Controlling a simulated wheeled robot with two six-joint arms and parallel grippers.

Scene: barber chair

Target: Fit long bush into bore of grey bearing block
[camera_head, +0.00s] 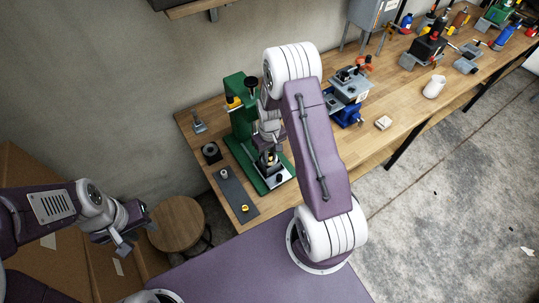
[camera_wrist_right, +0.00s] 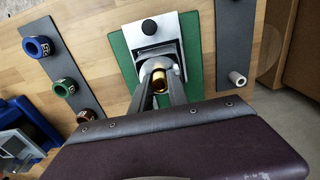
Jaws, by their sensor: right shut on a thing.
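The grey bearing block (camera_wrist_right: 157,65) sits on the silver plate of a green press (camera_head: 240,118), whose green base also shows in the right wrist view (camera_wrist_right: 118,58). My right gripper (camera_wrist_right: 160,90) is shut on a brass-coloured bush (camera_wrist_right: 159,82), seen nearly end-on, which I take as the long bush. The bush is right at the block's opening. I cannot tell whether it is inside the bore, and its lower end is hidden. In the head view my right gripper (camera_head: 268,150) is over the press base. My left gripper (camera_head: 135,232) looks open and empty, left of the bench.
A dark mat (camera_head: 233,190) beside the press holds a pale bush (camera_head: 222,173) and a brass one (camera_head: 244,208). Another mat (camera_wrist_right: 62,65) carries blue, green and red rings. A blue vise (camera_head: 346,112) stands to the right. A round stool (camera_head: 178,222) is near my left gripper.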

